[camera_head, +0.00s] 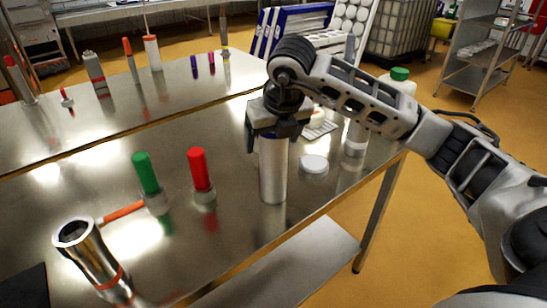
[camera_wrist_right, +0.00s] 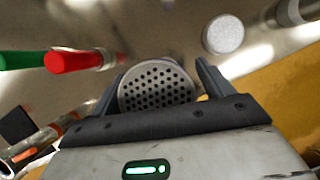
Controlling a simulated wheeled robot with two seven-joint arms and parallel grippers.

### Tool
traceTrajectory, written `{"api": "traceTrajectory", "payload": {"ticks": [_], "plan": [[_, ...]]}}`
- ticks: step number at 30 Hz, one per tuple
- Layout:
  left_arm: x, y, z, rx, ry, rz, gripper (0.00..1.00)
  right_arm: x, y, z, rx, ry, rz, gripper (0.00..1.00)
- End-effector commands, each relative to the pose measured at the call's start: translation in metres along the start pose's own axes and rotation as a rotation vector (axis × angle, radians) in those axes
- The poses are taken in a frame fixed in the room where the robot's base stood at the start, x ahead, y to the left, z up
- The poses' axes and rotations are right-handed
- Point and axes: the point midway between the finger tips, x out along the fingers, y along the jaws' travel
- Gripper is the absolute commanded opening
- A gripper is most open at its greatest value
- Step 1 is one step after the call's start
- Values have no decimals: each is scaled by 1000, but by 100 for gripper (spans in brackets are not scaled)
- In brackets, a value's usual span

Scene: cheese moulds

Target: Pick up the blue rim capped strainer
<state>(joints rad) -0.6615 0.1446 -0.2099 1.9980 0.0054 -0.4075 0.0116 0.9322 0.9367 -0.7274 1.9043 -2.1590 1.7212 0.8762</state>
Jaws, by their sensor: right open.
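A tall silver cylinder (camera_head: 273,175) stands upright on the steel table, below my right gripper (camera_head: 275,137). In the right wrist view it shows a round top with many small holes (camera_wrist_right: 157,87), as on a strainer. My right gripper is open, with one finger on each side of that top and a gap visible on the right side. The gripper hides the upper end of the cylinder in the head view, so I cannot make out a blue rim clearly. My left gripper is not in view.
A white disc (camera_head: 314,164) lies right of the cylinder. A red-handled piece (camera_head: 199,170) and a green-handled piece (camera_head: 146,173) stand to its left. A chrome tube (camera_head: 92,255) stands at the front left. The steel table's front edge (camera_head: 310,220) is close.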

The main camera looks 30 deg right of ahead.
Motion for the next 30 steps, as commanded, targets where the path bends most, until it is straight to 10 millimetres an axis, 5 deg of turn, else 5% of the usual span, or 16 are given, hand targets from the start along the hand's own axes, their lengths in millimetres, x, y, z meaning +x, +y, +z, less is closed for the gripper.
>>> {"api": "traceTrajectory", "payload": {"ticks": [8,16,30], "plan": [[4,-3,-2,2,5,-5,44,5,0,0,-1,0,0,79],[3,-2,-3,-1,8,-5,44,4,0,0,0,-2,1,10],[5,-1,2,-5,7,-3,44,-13,1,8,0,-8,3,10]]}}
